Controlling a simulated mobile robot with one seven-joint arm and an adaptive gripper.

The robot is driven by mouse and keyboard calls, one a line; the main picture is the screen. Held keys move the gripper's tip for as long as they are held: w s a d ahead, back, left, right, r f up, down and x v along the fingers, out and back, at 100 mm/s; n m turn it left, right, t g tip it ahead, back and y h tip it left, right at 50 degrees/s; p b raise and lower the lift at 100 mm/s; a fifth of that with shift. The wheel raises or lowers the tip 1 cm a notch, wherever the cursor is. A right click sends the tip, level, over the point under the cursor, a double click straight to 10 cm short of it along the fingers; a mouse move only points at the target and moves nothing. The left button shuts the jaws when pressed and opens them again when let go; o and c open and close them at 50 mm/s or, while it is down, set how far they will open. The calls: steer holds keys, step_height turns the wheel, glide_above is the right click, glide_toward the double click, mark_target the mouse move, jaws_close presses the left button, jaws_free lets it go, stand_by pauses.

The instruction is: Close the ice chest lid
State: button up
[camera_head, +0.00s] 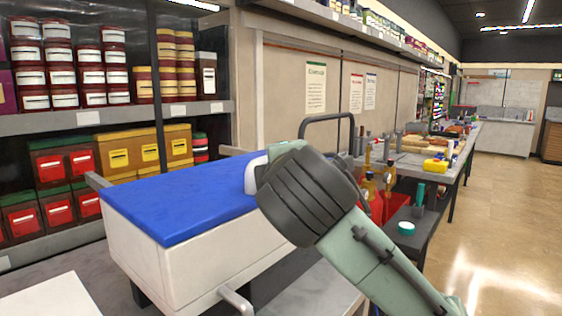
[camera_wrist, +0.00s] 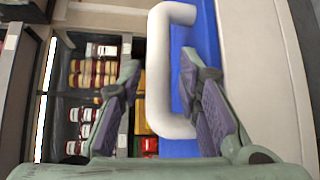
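The ice chest has a white body (camera_head: 180,265) and a blue lid (camera_head: 170,200); it stands left of centre in the head view. The lid lies flat across the top, with no gap visible on the side I see. The lid also shows in the wrist view (camera_wrist: 208,35). A white handle (camera_wrist: 158,85) runs between the two fingers of my gripper (camera_wrist: 160,60) in the wrist view. The fingers are apart, with a gap visible beside the handle on the left. In the head view my wrist hides the fingers and the chest's right end.
Shelves (camera_head: 115,118) with red, yellow and white boxes stand behind and left of the chest. A grey cart with a hoop handle (camera_head: 327,122) and a long cluttered bench (camera_head: 440,160) are to the right. A white surface (camera_head: 50,300) is at lower left. The floor (camera_head: 500,220) at right is clear.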

steer(key=s+r, duration=0.1)
steer(key=s, duration=0.6)
steer(key=shift+s+d, duration=0.2)
steer(key=shift+d, duration=0.25)
